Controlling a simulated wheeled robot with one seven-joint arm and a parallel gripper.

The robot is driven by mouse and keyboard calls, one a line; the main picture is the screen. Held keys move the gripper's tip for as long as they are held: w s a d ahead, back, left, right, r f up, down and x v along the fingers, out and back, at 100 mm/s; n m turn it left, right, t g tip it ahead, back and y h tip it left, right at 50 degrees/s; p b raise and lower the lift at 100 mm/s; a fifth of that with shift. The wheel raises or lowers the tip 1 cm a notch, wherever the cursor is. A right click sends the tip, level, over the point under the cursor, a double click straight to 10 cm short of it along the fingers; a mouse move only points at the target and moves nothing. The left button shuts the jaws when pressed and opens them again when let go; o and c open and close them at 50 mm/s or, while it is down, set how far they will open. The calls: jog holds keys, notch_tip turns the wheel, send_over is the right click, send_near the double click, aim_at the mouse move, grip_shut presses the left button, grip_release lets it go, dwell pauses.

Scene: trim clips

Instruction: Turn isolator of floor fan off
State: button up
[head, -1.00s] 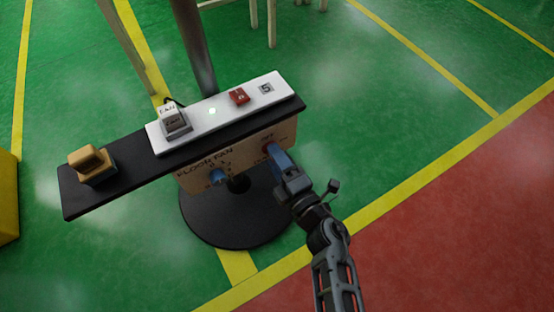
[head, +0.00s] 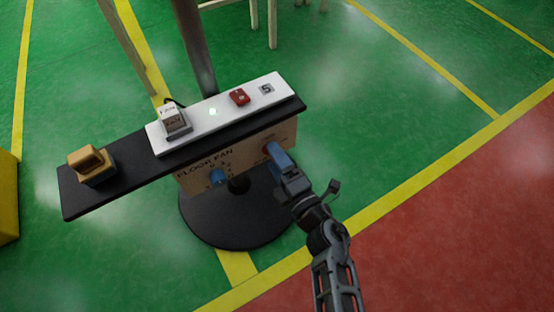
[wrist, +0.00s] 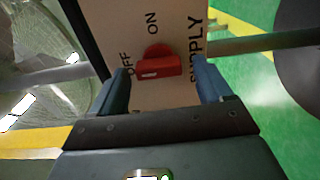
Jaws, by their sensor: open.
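The isolator is a red rotary knob (wrist: 158,66) on the tan panel (head: 190,187) lettered FLOOR FAN, under the shelf's right part. In the wrist view, OFF is printed to the knob's left, ON above it and SUPPLY to the right. The knob's bar lies nearly level, with a white mark at its left end, on the OFF side. My gripper (wrist: 162,74) is open, its blue fingers on either side of the knob; contact cannot be told. In the head view the gripper (head: 277,158) partly hides the knob (head: 270,148).
A blue dial (head: 217,176) sits left on the panel. Above, the black shelf (head: 125,173) carries an orange block (head: 90,162), and a white strip (head: 208,130) with a FAN switch (head: 172,121) and a red switch (head: 239,97). A round black base (head: 230,225) stands below. Floor at right is clear.

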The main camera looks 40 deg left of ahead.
jog(key=shift+d, duration=0.1)
jog(key=p+v, duration=0.3)
jog(key=v, duration=0.4)
jog(key=shift+s+d, duration=0.15)
jog(key=shift+d, duration=0.1)
dwell(0.4)
